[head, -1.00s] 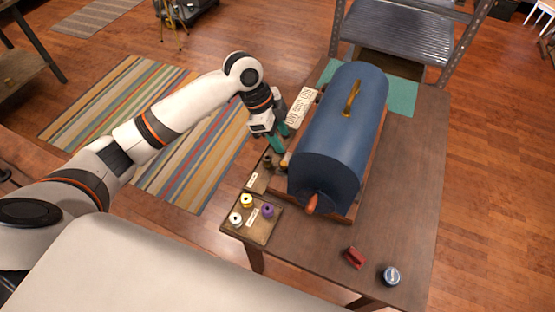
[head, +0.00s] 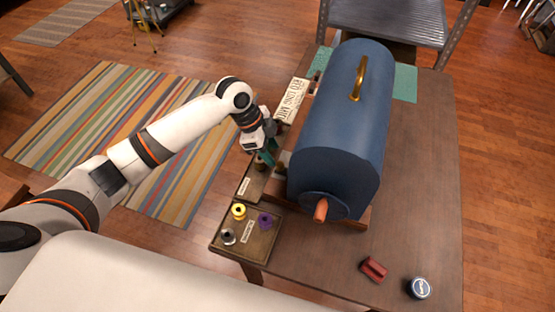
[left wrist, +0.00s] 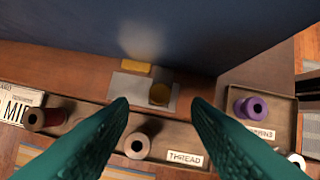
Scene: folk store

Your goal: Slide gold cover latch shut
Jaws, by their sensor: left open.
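The blue domed cover (head: 340,110) stands on a wooden base on the table, with a gold handle (head: 358,80) on top. In the left wrist view, a gold latch knob (left wrist: 159,94) sits on a grey metal plate (left wrist: 127,86) on the base. A small gold piece (left wrist: 137,66) is just beyond it, at the foot of the cover (left wrist: 200,40). My left gripper (head: 267,158) is open at the cover's left side. Its green fingers (left wrist: 160,104) point at the knob, one on each side in the picture; contact is not visible. My right gripper is not in view.
A thread tray (left wrist: 190,137) with spools runs along the cover's left side. A second tray (head: 232,252) with several spools stands at the front left corner. A red object (head: 373,269) and a round tin (head: 419,288) lie at the front. The table's right side is clear.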

